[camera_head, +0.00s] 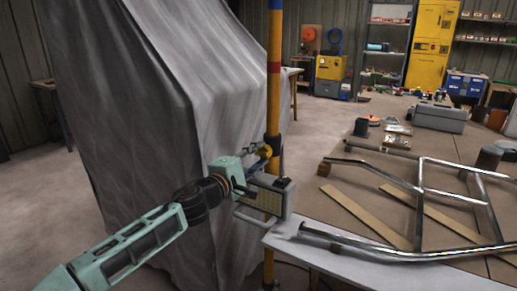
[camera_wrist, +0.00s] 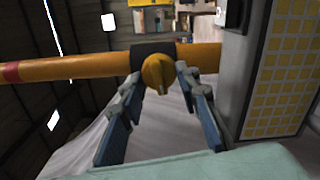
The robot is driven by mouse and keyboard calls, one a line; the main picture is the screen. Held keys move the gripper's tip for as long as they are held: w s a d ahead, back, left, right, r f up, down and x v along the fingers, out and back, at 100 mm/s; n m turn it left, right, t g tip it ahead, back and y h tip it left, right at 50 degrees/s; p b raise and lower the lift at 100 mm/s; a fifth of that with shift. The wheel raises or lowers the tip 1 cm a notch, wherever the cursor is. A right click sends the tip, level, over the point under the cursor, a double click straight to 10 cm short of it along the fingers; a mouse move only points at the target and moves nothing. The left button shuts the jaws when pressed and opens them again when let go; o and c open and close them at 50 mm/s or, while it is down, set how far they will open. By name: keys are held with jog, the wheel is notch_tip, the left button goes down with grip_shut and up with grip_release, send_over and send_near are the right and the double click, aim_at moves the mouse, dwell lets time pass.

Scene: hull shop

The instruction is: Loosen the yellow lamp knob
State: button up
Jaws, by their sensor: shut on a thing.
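The yellow lamp knob (camera_wrist: 158,72) sits on a dark collar (camera_wrist: 150,50) around an orange-yellow pole (camera_wrist: 80,67). It is round with a raised grip bar. My gripper (camera_wrist: 160,82) has its two blue-padded fingers on either side of the knob and is shut on it. In the head view my gripper (camera_head: 254,161) is at the pole (camera_head: 273,95), where the knob (camera_head: 265,150) is small and partly hidden. The work lamp (camera_head: 264,200) with its yellow gridded face hangs just below; in the wrist view the lamp (camera_wrist: 280,75) stands close to the right finger.
A large grey draped cover (camera_head: 150,110) stands behind my arm on the left. A table (camera_head: 380,200) with a bent metal tube frame (camera_head: 440,180) and wooden strips is at the right. Shelves and a yellow cabinet (camera_head: 432,45) stand at the back. Open floor (camera_head: 325,120) lies beyond the pole.

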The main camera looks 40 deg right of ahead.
jog(key=shift+s+n+p, duration=0.1)
jog(key=shift+n+p, duration=1)
jog(key=shift+n, duration=0.6)
jog(key=shift+f, duration=0.1)
jog(key=o, duration=1.1)
jog(key=shift+o, duration=0.2)
jog(key=v, duration=1.2)
